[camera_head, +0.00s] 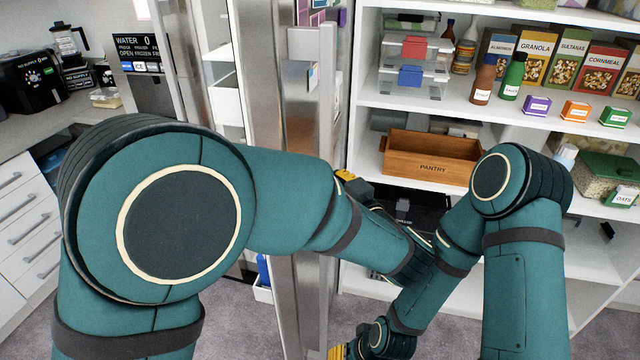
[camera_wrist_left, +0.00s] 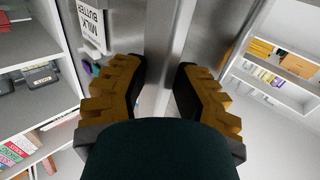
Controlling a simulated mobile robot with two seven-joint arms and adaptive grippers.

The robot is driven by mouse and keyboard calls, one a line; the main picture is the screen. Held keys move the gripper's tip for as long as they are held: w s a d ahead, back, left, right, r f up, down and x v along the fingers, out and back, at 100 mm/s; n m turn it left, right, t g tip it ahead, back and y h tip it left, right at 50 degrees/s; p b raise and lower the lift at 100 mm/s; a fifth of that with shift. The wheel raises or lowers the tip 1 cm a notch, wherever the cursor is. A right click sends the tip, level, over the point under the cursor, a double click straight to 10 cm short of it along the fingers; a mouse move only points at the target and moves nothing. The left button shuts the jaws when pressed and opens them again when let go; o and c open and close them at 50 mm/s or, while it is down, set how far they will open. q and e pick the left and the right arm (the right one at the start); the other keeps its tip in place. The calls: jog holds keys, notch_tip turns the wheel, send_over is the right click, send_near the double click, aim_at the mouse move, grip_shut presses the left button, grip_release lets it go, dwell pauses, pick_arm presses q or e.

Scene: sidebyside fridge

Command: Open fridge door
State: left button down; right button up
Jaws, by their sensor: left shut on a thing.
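The fridge door (camera_head: 273,70) is a tall metal panel in the middle of the head view. It stands swung partly open, with white inner shelves (camera_head: 225,95) showing to its left. Its long vertical handle (camera_head: 326,120) is on the right side. My left gripper (camera_head: 347,177) is at the handle, mostly hidden behind my own arm. In the left wrist view its yellow fingers (camera_wrist_left: 158,88) sit on either side of the metal handle (camera_wrist_left: 174,45) and are shut on it. My right gripper (camera_head: 342,352) is low at the bottom edge, partly cut off; its fingers are unclear.
Open pantry shelves (camera_head: 450,105) with boxes, bottles and a wooden crate (camera_head: 430,158) stand on the right. A counter with a black appliance (camera_head: 35,70) and white drawers (camera_head: 30,215) is on the left. My two arms cross close together before the shelves.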

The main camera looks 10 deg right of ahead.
pick_arm(q)
jog(key=shift+w+d+r, duration=0.2)
jog(key=shift+w+d, duration=0.25)
jog(key=shift+d, duration=0.1)
pick_arm(e)
jog(key=shift+w+d, duration=0.15)
jog(key=shift+d, duration=0.1)
pick_arm(q)
jog(key=c, duration=0.7)
grip_release()
jog(key=shift+w, duration=0.1)
jog(key=shift+o, duration=0.2)
jog(key=v, duration=0.7)
jog(key=shift+s+d+f, duration=0.15)
jog(key=shift+s+f, duration=0.05)
pick_arm(e)
jog(key=shift+f, duration=0.1)
